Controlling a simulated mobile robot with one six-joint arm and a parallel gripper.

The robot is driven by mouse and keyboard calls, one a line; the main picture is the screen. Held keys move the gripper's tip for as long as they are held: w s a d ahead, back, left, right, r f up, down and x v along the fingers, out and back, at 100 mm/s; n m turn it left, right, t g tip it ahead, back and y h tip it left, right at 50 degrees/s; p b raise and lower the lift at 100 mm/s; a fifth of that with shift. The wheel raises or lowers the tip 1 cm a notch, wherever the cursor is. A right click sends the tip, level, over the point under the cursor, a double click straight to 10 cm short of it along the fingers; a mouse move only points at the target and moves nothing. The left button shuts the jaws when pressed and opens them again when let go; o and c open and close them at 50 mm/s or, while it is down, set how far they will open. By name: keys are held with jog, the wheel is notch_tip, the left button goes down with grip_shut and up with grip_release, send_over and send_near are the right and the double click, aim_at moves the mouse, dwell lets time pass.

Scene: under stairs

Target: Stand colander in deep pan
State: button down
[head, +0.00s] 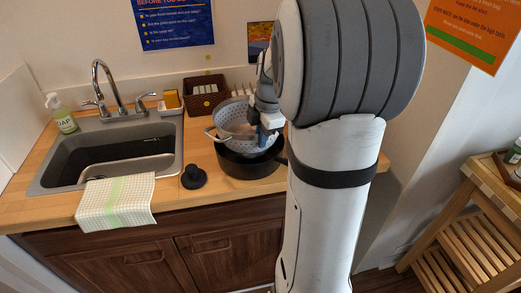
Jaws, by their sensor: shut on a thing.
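The grey perforated colander (232,123) is at the deep pan, tilted, with its lower part over or inside the pan's mouth. I cannot tell whether it touches the pan. The black deep pan (250,168) stands on the wooden counter right of the sink. My gripper (265,136) is shut on the colander at its right side. My arm hides part of the colander's right side and the pan's right end.
A black knobbed object (193,177) sits left of the pan. A checked towel (115,200) hangs over the counter's front edge by the sink (110,158). A brown basket (205,97) stands behind the pan. A slatted wooden shelf (470,225) stands at right.

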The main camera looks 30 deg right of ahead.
aim_at(262, 150)
jog(key=shift+f, duration=2.2)
jog(key=shift+f, duration=0.2)
jog(key=c, duration=1.5)
grip_release()
notch_tip(262, 150, up, 12)
jog(key=s+d+f, duration=0.1)
jog(key=s, duration=0.1)
jog(key=s+a+f+m, duration=0.1)
jog(key=s+a+m, duration=0.4)
jog(key=s+a+f+m+t, duration=0.1)
jog(key=s+a+m, duration=0.4)
jog(key=m, duration=0.1)
jog(key=s+a+f+m+h, duration=0.1)
jog(key=s+a+f+m, duration=0.1)
jog(key=s+a+m, duration=0.2)
jog(key=shift+s+a+f+m+t, duration=0.1)
jog(key=shift+s+a+m+t, duration=0.1)
jog(key=shift+a+m, duration=0.35)
jog(key=shift+s+a+m+t, duration=0.1)
jog(key=shift+s+a+m, duration=0.2)
jog(key=shift+m, duration=0.35)
